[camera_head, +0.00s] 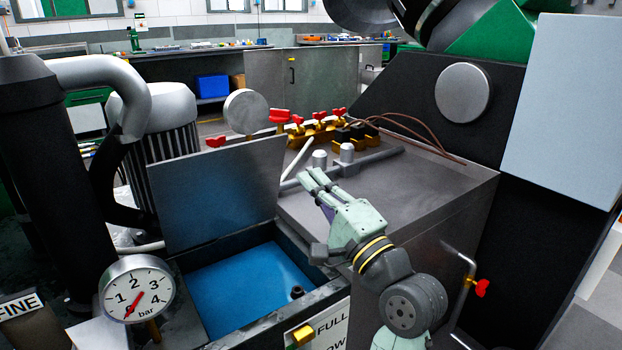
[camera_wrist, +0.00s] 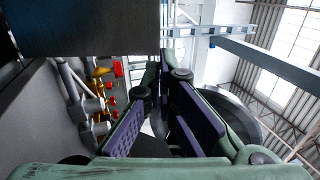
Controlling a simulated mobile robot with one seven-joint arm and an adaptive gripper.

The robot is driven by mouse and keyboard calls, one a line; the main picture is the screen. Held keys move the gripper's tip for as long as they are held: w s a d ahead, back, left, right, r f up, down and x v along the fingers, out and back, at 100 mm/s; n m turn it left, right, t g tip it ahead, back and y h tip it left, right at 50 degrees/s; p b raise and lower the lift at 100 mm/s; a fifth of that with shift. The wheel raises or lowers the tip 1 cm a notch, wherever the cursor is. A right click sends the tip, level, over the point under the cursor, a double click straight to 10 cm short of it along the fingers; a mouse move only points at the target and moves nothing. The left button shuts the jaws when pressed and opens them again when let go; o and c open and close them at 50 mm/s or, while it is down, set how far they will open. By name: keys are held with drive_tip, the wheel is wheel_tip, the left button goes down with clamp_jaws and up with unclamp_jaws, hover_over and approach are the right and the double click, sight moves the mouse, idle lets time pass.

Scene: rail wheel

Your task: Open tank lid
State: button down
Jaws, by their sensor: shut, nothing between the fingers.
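The tank lid (camera_head: 222,190) is a flat grey metal plate. In the head view it stands up, tilted slightly back, along the far side of the tank opening. The tank (camera_head: 240,285) is uncovered and shows blue inside. My gripper (camera_head: 312,180) is to the right of the lid, above the grey metal surface beside the tank. Its fingers are together and hold nothing. In the wrist view my gripper (camera_wrist: 165,75) points up past the edge of a dark plate, which seems to be the lid (camera_wrist: 85,28). I cannot tell whether they touch.
Red-handled brass valves (camera_head: 318,127) and grey pipes stand behind the gripper. A pressure gauge (camera_head: 138,290) is at the tank's front left. A bent handle with a red knob (camera_head: 465,275) is on the right. The grey top surface (camera_head: 410,190) is mostly clear.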

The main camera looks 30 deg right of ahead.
sight(272, 147)
drive_tip(key=p+x, duration=0.2)
drive_tip(key=x, duration=0.8)
drive_tip(key=shift+w, duration=0.4)
drive_tip(key=w+r+p, duration=0.1)
drive_tip(key=p, duration=0.2)
drive_tip(key=w+r+g+p, duration=0.1)
drive_tip(key=w+p, duration=0.1)
drive_tip(key=p, duration=0.1)
drive_tip(key=shift+a+r, duration=0.1)
drive_tip(key=shift+r, duration=0.05)
drive_tip(key=shift+w+g+p, duration=0.5)
drive_tip(key=shift+w+p, duration=0.05)
drive_tip(key=shift+p, duration=0.35)
drive_tip(key=shift+w, duration=0.2)
drive_tip(key=shift+f, duration=0.25)
drive_tip(key=shift+s+f, duration=0.1)
